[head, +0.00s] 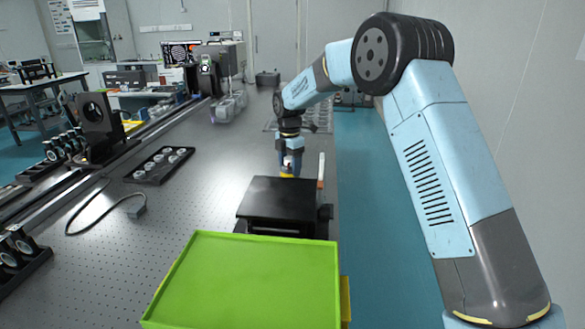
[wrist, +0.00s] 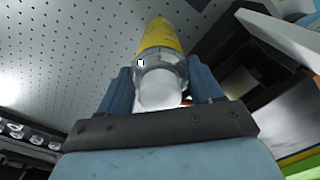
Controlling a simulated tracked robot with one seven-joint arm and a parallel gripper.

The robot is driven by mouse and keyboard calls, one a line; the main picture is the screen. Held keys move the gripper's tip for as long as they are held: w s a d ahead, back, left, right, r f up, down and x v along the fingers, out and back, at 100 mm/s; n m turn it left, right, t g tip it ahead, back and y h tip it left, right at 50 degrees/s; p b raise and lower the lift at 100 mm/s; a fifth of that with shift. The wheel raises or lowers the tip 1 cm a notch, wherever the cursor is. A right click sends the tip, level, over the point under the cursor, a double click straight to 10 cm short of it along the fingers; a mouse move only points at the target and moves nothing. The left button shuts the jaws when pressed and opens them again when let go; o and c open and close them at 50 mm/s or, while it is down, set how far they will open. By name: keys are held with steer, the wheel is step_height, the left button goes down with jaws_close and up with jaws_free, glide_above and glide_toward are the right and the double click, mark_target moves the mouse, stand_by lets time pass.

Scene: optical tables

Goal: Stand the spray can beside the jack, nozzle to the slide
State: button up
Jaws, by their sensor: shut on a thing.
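My gripper (head: 289,160) points down just behind the jack in the head view. It is shut on the spray can (head: 287,175), of which only a little yellow shows above the jack's top. In the wrist view the can (wrist: 160,38) is between my blue fingers (wrist: 160,88), its white cap toward the camera and its yellow body pointing away. The nozzle's facing and any contact of its base with the table are unclear. The black jack (head: 275,200) stands near the table's right edge. A long dark rail, perhaps the slide (head: 58,207), runs along the left.
A lime-green tray (head: 245,285) lies in front of the jack. A pale upright bar (head: 321,170) stands at the jack's right. A black holder (head: 160,165) with round parts and a cable (head: 85,221) lie to the left. The perforated table (head: 190,210) is clear between holder and jack.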

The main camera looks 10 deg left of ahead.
steer(key=shift+f, duration=0.3)
steer(key=o, duration=1.6)
step_height(320, 180, up, 12)
steer(key=shift+f, duration=0.1)
